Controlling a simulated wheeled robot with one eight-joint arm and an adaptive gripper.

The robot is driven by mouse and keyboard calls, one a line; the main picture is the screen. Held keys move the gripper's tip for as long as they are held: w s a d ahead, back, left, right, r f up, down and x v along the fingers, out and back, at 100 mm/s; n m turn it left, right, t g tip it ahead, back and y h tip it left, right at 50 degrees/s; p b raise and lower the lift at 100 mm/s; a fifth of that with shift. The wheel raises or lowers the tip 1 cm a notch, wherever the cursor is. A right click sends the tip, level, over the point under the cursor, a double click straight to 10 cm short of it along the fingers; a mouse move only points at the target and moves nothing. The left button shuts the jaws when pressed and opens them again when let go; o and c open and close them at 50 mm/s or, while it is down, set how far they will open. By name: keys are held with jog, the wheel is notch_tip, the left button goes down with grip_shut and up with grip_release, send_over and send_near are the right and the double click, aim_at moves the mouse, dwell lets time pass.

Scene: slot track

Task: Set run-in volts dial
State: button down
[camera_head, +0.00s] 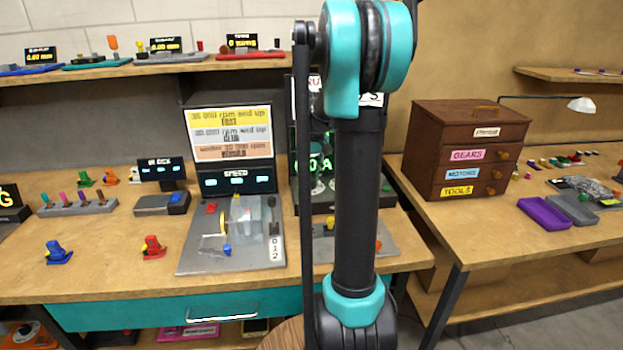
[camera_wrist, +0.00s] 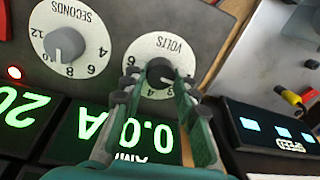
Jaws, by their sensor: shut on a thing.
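The volts dial (camera_wrist: 150,50) is a round white face with a black knob at its centre, seen upside down in the wrist view. My gripper (camera_wrist: 158,82) has its two dark fingers on either side of the knob and is shut on it. The fingers cover part of the lower scale, so I cannot read the pointer for sure. In the head view my arm hides the dial and the gripper.
A seconds dial (camera_wrist: 68,40) with a grey knob sits beside the volts dial. A green display (camera_wrist: 120,130) reads 0.0 A, with a lit red lamp (camera_wrist: 15,73) nearby. A speed display box (camera_wrist: 270,135) stands close on the right. A wooden drawer chest (camera_head: 466,150) stands on the right bench.

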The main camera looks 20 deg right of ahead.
aim_at(313, 181)
jog(key=shift+n, duration=0.5)
jog(key=c, duration=1.2)
grip_release()
jog(key=shift+o, duration=0.2)
notch_tip(313, 181, up, 12)
jog(key=shift+d, duration=0.4)
